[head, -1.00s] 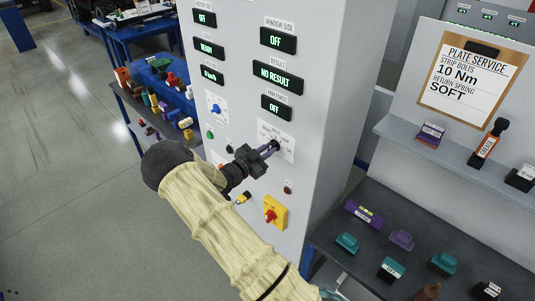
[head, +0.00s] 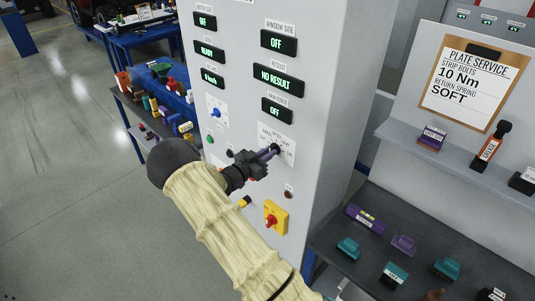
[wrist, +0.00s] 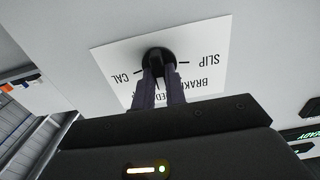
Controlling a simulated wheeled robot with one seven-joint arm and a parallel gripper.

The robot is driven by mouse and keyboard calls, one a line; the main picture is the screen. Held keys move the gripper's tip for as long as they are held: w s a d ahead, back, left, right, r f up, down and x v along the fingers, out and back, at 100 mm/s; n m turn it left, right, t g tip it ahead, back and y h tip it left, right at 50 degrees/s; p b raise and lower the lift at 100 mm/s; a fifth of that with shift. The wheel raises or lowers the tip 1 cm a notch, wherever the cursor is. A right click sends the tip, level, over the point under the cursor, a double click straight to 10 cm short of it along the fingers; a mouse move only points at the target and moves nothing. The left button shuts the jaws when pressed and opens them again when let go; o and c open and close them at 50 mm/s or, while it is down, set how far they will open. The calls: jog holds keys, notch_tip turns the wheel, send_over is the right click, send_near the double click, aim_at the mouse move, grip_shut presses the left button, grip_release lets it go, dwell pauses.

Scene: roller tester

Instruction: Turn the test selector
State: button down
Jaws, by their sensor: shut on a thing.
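The test selector (head: 275,147) is a small black knob on a white label plate (head: 290,154) on the grey cabinet front. In the wrist view the black knob (wrist: 158,56) sits at the middle of the plate, with words such as SLIP, BRAKE and CAL around it, upside down. My gripper (head: 268,152) reaches it from the lower left. Its two purple-grey fingers (wrist: 162,84) are shut on the knob. The fingers hide part of the knob and some lettering, so I cannot tell which mark the knob points to.
The cabinet (head: 330,90) carries lit displays, including NO RESULT (head: 278,78). A blue knob (head: 216,113) and a red knob on a yellow plate (head: 275,217) are nearby. A dark bench (head: 400,235) with purple and teal parts stands right. A clipboard (head: 473,77) hangs above it.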

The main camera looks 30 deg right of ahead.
jog(key=c, duration=1.4)
grip_release()
jog(key=shift+c, duration=0.2)
jog(key=b+v, duration=0.5)
jog(key=v, duration=1.2)
jog(key=shift+a+b, duration=0.2)
jog(key=shift+b, duration=0.15)
